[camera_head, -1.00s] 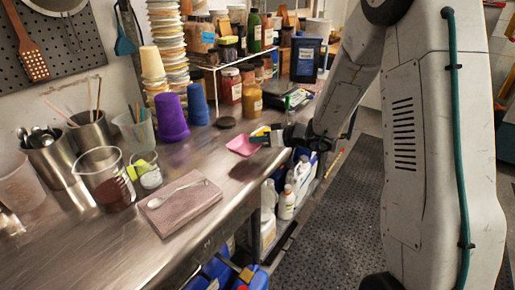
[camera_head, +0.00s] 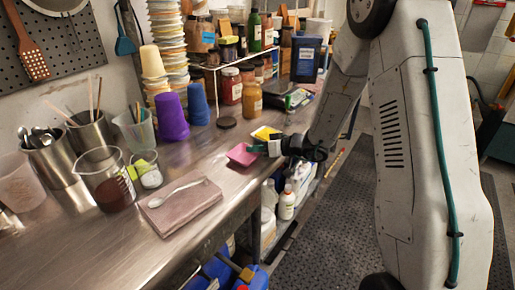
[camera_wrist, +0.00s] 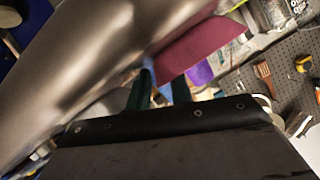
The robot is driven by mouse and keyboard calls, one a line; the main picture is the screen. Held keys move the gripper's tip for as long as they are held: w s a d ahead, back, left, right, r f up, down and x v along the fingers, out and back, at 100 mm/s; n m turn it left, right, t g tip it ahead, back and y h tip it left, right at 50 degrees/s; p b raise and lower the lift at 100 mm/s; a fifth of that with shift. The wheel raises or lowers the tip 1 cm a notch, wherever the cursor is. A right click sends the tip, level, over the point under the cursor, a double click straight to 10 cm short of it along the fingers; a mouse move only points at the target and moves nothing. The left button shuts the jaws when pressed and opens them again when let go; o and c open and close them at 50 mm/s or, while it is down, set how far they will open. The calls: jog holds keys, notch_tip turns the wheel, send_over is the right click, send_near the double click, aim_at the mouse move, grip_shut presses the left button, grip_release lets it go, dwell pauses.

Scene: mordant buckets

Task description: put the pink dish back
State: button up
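The pink dish (camera_head: 241,155) is at the right front edge of the steel bench in the head view. In the wrist view the dish (camera_wrist: 203,47) shows as a dark pink plate at the fingertips. My gripper (camera_head: 262,148) reaches in from the right with its green fingers at the dish's right rim. The fingers (camera_wrist: 160,78) appear shut on that rim, though the contact itself is partly hidden. The dish looks held low over the bench; I cannot tell whether its underside touches the steel.
A yellow item (camera_head: 265,132) lies just behind the dish. A spoon rests on a folded cloth (camera_head: 180,208) in front left. Bare steel (camera_head: 215,150) lies left of the dish.

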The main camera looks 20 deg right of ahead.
jog(key=shift+r, duration=0.15)
jog(key=v, duration=1.2)
jog(key=s+a+r+n+g, duration=0.1)
jog(key=s+a+r+g, duration=0.35)
jog(key=s+a, duration=0.2)
jog(key=s+a+r+g, duration=0.3)
jog(key=s+a+r, duration=0.25)
jog(key=s, duration=0.25)
jog(key=s+d+r+m+h, duration=0.2)
jog(key=s+h, duration=0.3)
jog(key=s, duration=0.3)
jog(key=s+d+r+m+h, duration=0.2)
jog(key=s+d+m+h, duration=0.1)
jog(key=s, duration=0.6)
jog(key=shift+s+d+r+g+h, duration=0.4)
jog(key=shift+d+h, duration=0.5)
jog(key=shift+d, duration=0.3)
